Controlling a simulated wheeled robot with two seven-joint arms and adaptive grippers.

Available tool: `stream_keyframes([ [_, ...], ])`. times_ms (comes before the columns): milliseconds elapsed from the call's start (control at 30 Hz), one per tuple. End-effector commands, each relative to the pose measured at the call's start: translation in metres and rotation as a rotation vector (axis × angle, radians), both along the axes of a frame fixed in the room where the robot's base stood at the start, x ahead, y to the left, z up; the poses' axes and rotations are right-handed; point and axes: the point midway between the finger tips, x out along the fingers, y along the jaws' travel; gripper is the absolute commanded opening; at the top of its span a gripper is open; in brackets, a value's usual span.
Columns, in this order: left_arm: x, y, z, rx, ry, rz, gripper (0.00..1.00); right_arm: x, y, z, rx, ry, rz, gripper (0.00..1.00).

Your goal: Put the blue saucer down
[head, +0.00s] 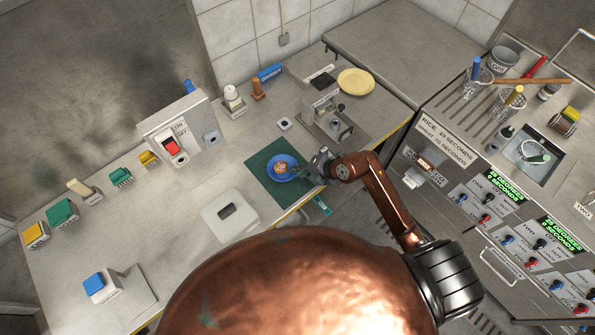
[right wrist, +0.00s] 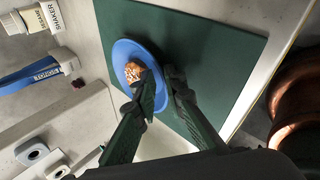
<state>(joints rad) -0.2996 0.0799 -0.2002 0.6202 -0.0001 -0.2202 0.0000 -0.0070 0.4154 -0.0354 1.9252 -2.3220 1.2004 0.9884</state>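The blue saucer (head: 291,175) is at the green mat (head: 256,164) on the counter, with a small orange-brown food item (head: 281,167) on it. In the right wrist view the saucer (right wrist: 122,56) also shows against the green mat (right wrist: 215,45), the food piece (right wrist: 134,71) near its middle. My right gripper (head: 322,168) is at the saucer's right rim. In the wrist view its dark fingers (right wrist: 163,82) lie on either side of the rim and appear shut on it. Any small gap between saucer and mat cannot be told. My left gripper is not in view.
A metal machine (head: 325,105) stands behind the mat, and a yellow plate (head: 355,81) lies farther back. A white box (head: 230,214) is left of the mat. The warmer panel (head: 500,215) is at the right. The counter between mat and switch box (head: 180,140) is mostly clear.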

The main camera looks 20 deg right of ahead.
Motion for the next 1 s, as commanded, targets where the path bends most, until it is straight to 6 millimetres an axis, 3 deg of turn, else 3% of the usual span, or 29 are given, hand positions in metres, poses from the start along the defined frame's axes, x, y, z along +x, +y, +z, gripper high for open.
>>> stream_keyframes([
  [267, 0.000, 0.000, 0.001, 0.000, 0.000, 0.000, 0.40, -0.003, -0.003, 0.007, -0.001, 0.000, 0.001, 0.12],
  [733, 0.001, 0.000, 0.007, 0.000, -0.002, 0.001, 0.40, -0.049, -0.043, 0.072, -0.003, 0.000, 0.001, 0.12],
  [1000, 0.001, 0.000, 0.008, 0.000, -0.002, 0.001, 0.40, -0.061, -0.054, 0.089, -0.001, 0.001, 0.000, 0.12],
])
